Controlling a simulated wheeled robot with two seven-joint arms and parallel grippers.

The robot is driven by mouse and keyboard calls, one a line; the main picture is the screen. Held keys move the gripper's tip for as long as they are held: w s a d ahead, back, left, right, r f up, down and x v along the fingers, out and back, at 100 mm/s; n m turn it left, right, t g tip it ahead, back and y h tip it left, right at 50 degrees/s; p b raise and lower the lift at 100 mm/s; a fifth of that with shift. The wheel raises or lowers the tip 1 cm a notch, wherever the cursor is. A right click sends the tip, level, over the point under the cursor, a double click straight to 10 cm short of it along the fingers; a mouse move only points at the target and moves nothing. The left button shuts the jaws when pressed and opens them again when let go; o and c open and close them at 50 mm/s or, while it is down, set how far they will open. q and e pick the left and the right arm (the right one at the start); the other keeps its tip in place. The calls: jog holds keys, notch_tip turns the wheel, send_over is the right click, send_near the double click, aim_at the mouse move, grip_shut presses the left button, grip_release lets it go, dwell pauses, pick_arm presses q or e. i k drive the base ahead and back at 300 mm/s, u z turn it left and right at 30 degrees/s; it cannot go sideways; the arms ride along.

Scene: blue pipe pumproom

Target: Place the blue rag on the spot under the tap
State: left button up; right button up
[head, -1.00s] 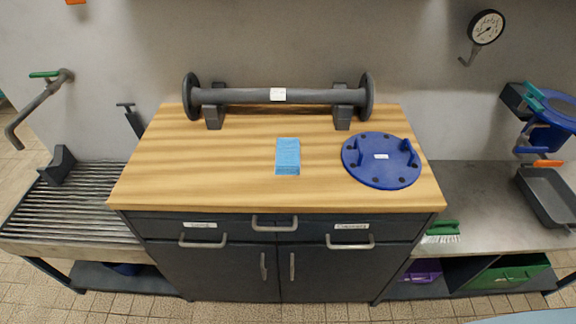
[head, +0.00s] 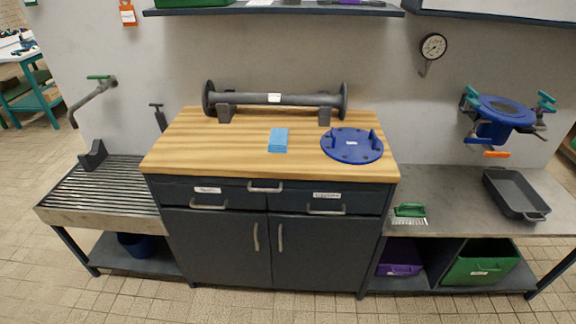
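The blue rag (head: 278,140) lies flat and folded on the wooden worktop (head: 220,158), left of a round blue flanged cover. The tap (head: 94,97), a grey bent pipe with a green lever, comes out of the wall at the left. Its spout end points down toward the left, above the slatted draining bench (head: 105,190). No marked spot can be made out on the slats. Neither of my grippers is in the head view.
A flanged grey pipe (head: 255,101) rests on supports along the worktop's back. The blue cover (head: 352,146) takes up the worktop's right side. A dark bracket (head: 93,156) stands on the draining bench's back. A green brush (head: 410,211) and grey tray (head: 516,194) sit on the right bench.

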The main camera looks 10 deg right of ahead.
aim_at(110, 193)
jog(key=u, duration=0.75)
jog(key=i, duration=0.95)
jog(key=z, duration=0.45)
